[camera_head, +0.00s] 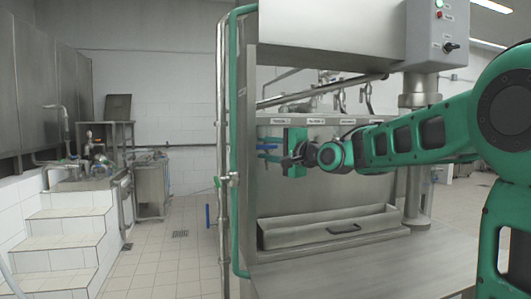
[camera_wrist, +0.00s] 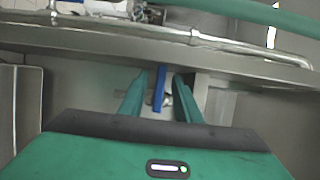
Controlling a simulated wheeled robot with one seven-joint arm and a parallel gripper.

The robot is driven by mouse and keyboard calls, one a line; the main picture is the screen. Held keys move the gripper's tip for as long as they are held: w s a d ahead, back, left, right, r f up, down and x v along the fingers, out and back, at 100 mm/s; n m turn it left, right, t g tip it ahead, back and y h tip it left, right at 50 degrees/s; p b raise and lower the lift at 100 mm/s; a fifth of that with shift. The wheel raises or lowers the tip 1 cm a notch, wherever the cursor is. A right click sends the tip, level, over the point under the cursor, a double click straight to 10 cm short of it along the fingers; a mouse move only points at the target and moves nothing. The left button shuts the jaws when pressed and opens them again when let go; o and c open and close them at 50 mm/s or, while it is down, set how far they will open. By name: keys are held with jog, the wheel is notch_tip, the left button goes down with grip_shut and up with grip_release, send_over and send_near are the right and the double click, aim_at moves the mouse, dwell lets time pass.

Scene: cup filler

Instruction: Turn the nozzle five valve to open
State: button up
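A blue valve handle (camera_wrist: 159,88) stands upright between the two green fingers of my gripper (camera_wrist: 162,78) in the wrist view. Gaps show on both sides of the handle, so the fingers are open around it and not visibly touching it. In the head view my gripper (camera_head: 292,150) is at the front of the steel filler panel, below its labels. Blue bars (camera_head: 267,147) show just left of it; I cannot tell which one is the handle between the fingers. The labels are too small to read surely, and my gripper hides part of the panel.
A green vertical pipe (camera_head: 234,130) and a steel pipe stand close to the left of the panel. A steel tray (camera_head: 330,226) with a dark handle lies below my gripper. A control box (camera_head: 433,35) hangs at upper right. Tiled floor is open at left.

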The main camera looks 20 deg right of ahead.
grip_shut()
jog(key=shift+f+n, duration=0.2)
jog(key=shift+n, duration=0.2)
jog(key=d+f+n+g+h, duration=0.1)
jog(key=n+h, duration=0.1)
jog(key=n, duration=0.2)
jog(key=d+f+n+g+h, duration=0.1)
jog(key=n+h, duration=0.1)
jog(key=n, duration=0.2)
jog(key=f+n+g+h, duration=0.1)
jog(key=n+h, duration=0.2)
jog(key=n, duration=0.1)
jog(key=shift+d+n, duration=0.3)
jog(key=shift+d, duration=0.1)
dwell(0.6)
